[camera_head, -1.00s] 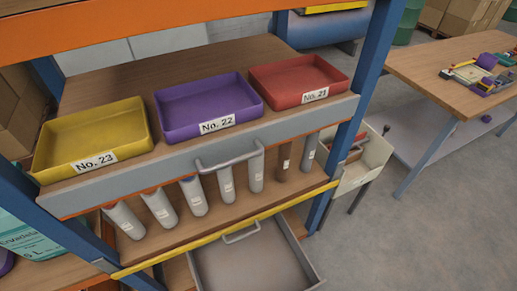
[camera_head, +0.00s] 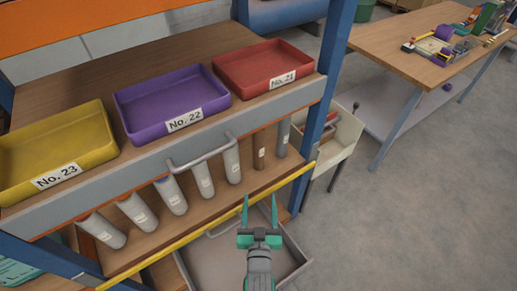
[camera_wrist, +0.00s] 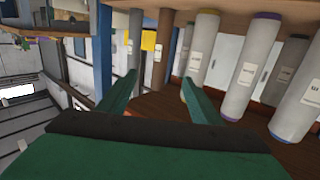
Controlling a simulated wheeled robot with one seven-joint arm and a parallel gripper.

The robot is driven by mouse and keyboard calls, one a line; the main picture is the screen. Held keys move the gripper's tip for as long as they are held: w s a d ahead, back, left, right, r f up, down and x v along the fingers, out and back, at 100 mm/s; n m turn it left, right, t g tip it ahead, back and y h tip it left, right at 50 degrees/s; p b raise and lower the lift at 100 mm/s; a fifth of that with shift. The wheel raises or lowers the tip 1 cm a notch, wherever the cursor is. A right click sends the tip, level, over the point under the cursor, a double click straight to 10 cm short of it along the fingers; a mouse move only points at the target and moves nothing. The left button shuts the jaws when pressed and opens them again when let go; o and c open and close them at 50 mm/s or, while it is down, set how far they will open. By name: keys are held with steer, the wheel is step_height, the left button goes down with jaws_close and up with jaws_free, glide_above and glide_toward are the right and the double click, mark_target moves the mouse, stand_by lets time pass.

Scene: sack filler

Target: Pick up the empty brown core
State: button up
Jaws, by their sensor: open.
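The brown core (camera_head: 259,150) stands upright on the shelf under the grey drawer front, among several grey rolls (camera_head: 232,163). It is narrower than they are and bears a small white label. In the wrist view the brown core (camera_wrist: 163,48) appears ahead, between the directions of the two fingers, with a grey roll (camera_wrist: 200,48) close on its right. My gripper (camera_head: 260,201) is in front of the shelf, its green fingers pointing toward the core. The jaws (camera_wrist: 158,77) are open and empty, apart from the core. The core's top is hidden in the head view.
A yellow bar (camera_head: 215,225) runs along the shelf's front edge. An open grey drawer (camera_head: 215,262) lies below my gripper. A blue post (camera_head: 327,80) stands right of the rolls. Yellow, purple and red trays (camera_head: 263,65) sit above.

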glide_toward(259, 136)
steer(key=w+f, duration=0.1)
steer(key=shift+t, duration=0.4)
steer(key=w, duration=0.6)
steer(key=shift+d, duration=0.4)
steer(key=shift+w+a, duration=0.15)
steer(key=shift+w, duration=1.2)
steer(key=shift+w+a, duration=0.2)
steer(key=shift+w, duration=1.15)
steer(key=c, duration=1.4)
steer(key=shift+c, duration=0.2)
steer(key=shift+r, duration=0.15)
